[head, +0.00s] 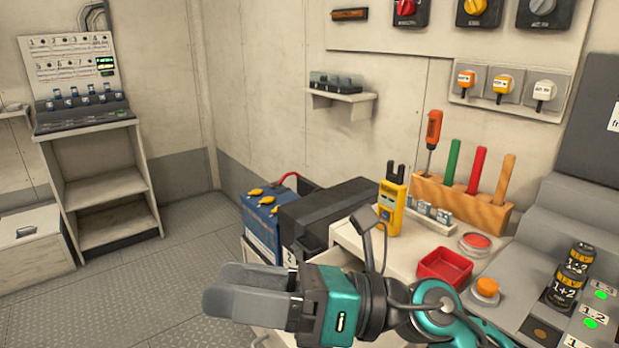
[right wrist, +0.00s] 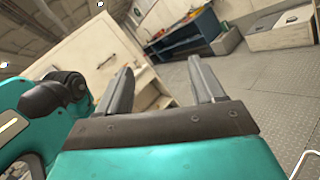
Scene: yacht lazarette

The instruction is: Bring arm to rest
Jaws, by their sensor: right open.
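My right gripper (head: 235,290) reaches in from the lower right of the head view, in front of the bench, and points left. Its grey fingers are apart with nothing between them. In the right wrist view the open fingers (right wrist: 160,88) point away over the grey floor, with a pale panel beyond the left finger. My left gripper is not in the head view.
The bench holds a yellow tester (head: 392,207), a red tray (head: 444,267), a wooden rack (head: 462,203) with tools, and black-and-yellow batteries (head: 566,287). A blue battery (head: 262,220) and black box (head: 325,215) stand behind my gripper. Floor (head: 150,280) at left is clear.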

